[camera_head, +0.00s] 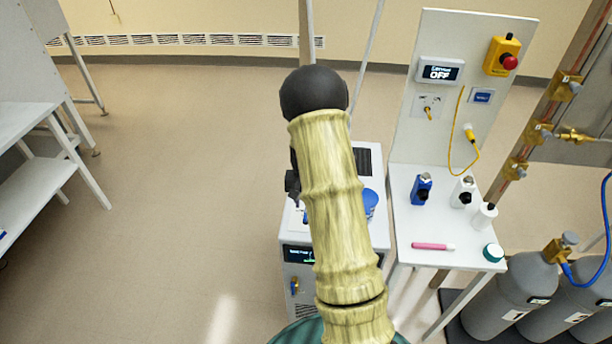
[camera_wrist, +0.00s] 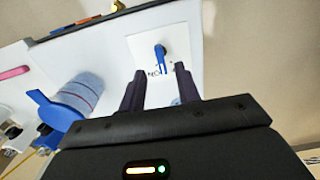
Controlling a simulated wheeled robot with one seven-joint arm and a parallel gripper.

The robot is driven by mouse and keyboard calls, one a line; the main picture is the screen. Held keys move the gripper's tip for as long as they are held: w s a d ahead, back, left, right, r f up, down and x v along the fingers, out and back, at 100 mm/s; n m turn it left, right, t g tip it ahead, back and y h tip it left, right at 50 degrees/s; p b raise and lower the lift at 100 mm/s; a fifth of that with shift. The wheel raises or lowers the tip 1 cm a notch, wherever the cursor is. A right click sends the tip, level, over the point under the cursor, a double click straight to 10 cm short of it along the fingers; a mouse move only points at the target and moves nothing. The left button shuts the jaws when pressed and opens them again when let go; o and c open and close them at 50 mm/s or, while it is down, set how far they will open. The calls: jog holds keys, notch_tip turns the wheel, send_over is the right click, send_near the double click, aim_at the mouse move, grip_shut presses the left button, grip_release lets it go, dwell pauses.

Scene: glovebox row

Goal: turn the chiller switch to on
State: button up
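In the wrist view a small blue switch lever (camera_wrist: 160,50) stands on a white plate (camera_wrist: 140,45) with dark lettering that seems to read ON, partly covered. My gripper (camera_wrist: 160,72) is open, its two dark fingers apart. The lever shows between and just beyond the fingertips; I cannot tell whether they touch it. In the head view the white chiller-like unit (camera_head: 300,270) has a dark display, and my arm hides much of its top. Only a dark part of my gripper (camera_head: 292,185) shows there, beside the arm.
A blue-lidded container (camera_wrist: 75,100) stands close left of my gripper. The white bench (camera_head: 410,225) on the right holds small bottles and a pink marker (camera_head: 432,246). Its back panel carries an OFF display (camera_head: 440,71).

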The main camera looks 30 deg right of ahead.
notch_tip(320, 180, up, 12)
jog(key=b, duration=0.1)
jog(key=shift+b, duration=0.3)
jog(key=shift+r, duration=0.1)
jog(key=s+a+r+n+t, duration=0.1)
jog(key=s+a+n, duration=0.5)
jog(key=s+a, duration=0.9)
jog(key=s+t, duration=0.1)
jog(key=s, duration=0.2)
jog(key=shift+s+n+t, duration=0.15)
jog(key=shift+n+t, duration=0.15)
jog(key=shift+n, duration=0.1)
jog(key=shift+a, duration=0.1)
